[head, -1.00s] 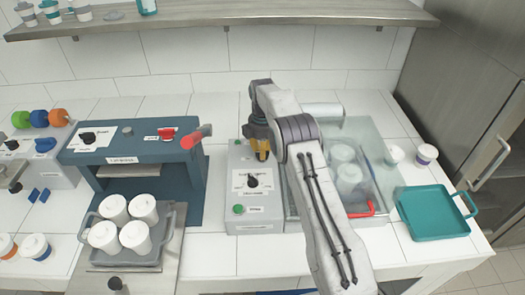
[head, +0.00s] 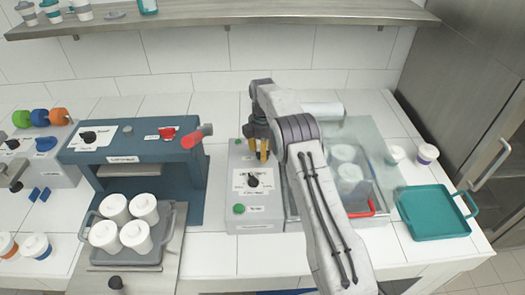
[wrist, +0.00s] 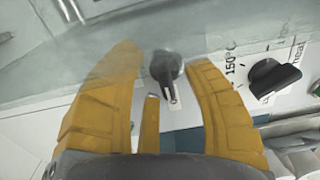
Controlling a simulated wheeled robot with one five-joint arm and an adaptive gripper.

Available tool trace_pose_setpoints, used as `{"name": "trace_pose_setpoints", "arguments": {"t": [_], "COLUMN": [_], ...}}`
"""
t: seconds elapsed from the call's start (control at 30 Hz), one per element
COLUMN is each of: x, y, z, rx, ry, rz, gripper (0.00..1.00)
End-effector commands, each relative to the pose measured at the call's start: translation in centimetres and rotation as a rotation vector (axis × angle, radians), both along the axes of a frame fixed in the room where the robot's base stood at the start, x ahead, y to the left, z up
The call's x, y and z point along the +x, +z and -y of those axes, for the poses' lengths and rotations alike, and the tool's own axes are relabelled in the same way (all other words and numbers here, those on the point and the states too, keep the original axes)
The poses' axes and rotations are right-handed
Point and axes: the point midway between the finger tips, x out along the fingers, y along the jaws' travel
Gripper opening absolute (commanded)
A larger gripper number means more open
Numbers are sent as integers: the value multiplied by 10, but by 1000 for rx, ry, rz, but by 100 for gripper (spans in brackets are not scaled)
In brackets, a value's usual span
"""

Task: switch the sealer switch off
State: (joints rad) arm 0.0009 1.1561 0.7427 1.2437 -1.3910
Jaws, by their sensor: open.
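My gripper (head: 262,152) points down over the back part of the grey sealer box (head: 240,160). In the wrist view its yellow fingers (wrist: 165,75) are apart. A black switch knob (wrist: 165,68) with a small white label under it sits between the fingertips; I cannot tell whether they touch it. In the head view this knob is hidden by my gripper. A second black dial (wrist: 272,78), marked 150°C and heat, lies right of the fingers in the wrist view. It also shows in front of my gripper in the head view (head: 252,181).
A green button (head: 238,208) is on the front of the box. The glass-covered tub (head: 375,185) with white cups stands close on the right. A blue machine (head: 130,150) with a red lever stands left, with a tray of cups before it. A teal tray (head: 435,213) is far right.

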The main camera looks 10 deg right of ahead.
Motion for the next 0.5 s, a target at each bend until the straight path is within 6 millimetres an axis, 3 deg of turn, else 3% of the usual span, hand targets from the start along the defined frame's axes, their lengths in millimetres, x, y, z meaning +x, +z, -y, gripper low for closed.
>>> {"name": "trace_pose_setpoints", "arguments": {"t": [0.17,0.5], "x": [1,1], "y": [10,54], "z": [0,0], "rx": [0,0], "ry": [0,0], "rz": [4,3], "gripper": [45,45]}}
